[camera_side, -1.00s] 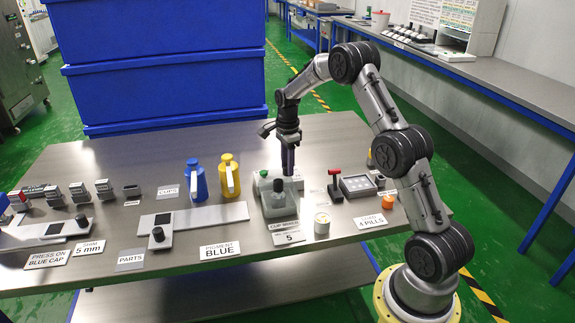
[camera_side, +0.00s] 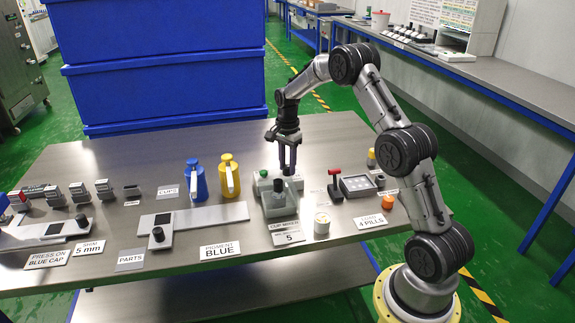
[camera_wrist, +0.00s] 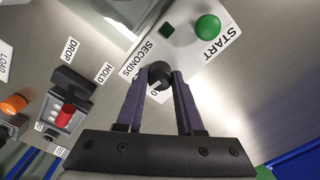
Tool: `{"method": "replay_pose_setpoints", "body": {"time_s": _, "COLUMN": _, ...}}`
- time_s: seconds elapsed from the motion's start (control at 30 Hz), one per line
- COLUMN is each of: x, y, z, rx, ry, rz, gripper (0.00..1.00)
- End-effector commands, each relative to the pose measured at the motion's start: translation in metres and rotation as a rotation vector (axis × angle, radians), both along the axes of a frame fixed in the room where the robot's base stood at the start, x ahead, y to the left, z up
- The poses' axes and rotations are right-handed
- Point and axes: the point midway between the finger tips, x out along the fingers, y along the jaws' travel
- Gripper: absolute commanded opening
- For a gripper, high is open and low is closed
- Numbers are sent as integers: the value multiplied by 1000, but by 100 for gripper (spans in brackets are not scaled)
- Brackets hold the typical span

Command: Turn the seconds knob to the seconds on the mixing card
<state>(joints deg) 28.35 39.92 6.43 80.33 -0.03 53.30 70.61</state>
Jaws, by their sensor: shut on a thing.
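The seconds knob (camera_wrist: 158,74) is small, round and black, on the light control panel beside the printed word SECONDS, with a 0 mark next to it. My gripper (camera_wrist: 160,80) has its two purple fingers on either side of the knob and is shut on it. In the side view my gripper (camera_side: 288,171) points straight down at the back of the cup mixer (camera_side: 280,205), and its fingers hide the knob there. The mixing card (camera_side: 289,238) lies in front of the mixer and reads 5. The pointer's setting on the knob is too small to tell.
A green START button (camera_wrist: 207,27) sits on the same panel near the knob. A red-handled lever (camera_side: 335,178) and a dark-topped tray (camera_side: 358,186) stand to the right. Yellow (camera_side: 229,172) and blue (camera_side: 196,178) bottles stand to the left.

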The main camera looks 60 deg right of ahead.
Motion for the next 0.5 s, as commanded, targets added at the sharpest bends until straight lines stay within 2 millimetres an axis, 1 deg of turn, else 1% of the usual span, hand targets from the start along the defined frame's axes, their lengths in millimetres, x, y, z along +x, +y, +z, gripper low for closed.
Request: {"method": "replay_pose_setpoints", "body": {"time_s": 0.5, "x": 1, "y": 1, "z": 1, "rx": 1, "ry": -1, "rz": 491, "gripper": 0}}
